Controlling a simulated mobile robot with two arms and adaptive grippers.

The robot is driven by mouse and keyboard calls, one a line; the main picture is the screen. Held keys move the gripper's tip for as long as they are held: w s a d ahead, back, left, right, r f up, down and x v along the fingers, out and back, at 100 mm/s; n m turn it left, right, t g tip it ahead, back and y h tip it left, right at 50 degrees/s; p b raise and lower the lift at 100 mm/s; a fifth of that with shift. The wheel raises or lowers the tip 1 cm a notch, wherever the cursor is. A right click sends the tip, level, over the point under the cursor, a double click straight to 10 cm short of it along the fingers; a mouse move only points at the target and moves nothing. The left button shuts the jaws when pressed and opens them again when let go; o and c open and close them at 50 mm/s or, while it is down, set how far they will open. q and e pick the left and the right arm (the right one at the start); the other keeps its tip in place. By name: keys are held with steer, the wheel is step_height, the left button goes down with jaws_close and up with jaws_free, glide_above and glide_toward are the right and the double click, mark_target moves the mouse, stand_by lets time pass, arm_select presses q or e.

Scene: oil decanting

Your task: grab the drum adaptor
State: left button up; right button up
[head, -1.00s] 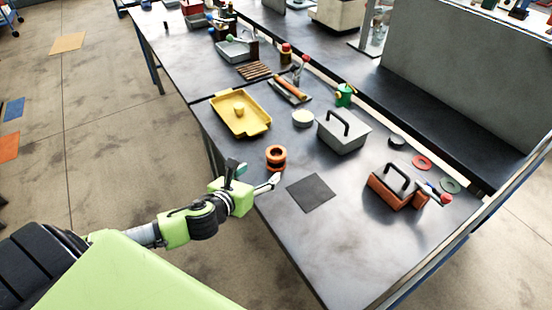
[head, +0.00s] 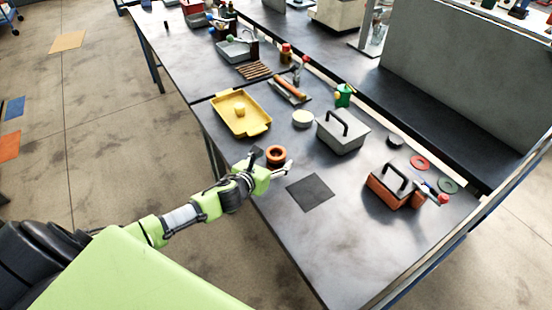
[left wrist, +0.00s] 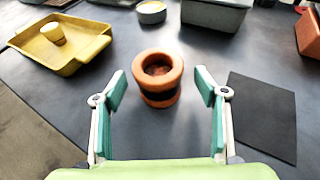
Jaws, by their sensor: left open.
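The drum adaptor is an orange ring-shaped piece with a dark band around its middle (head: 276,154). It stands upright on the dark table near its left edge. In the left wrist view the drum adaptor (left wrist: 158,78) stands just ahead of my left gripper, centred between the lines of its fingers. My left gripper (head: 270,164) is open, one finger to each side, and holds nothing. In the left wrist view its fingertips (left wrist: 158,82) appear apart from the adaptor. My right gripper is not in view.
A yellow tray (head: 217,104) lies behind the adaptor, with a small yellow piece in it. A dark square mat (head: 311,192) lies to the right. A grey toolbox (head: 343,140) and an orange toolbox (head: 384,194) stand farther right. The table's front right is clear.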

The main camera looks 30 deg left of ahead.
arm_select(q)
steer(key=shift+x, duration=1.55)
steer(key=shift+s+a+f, duration=0.1)
steer(key=c, duration=1.5)
steer(key=shift+c, duration=0.3)
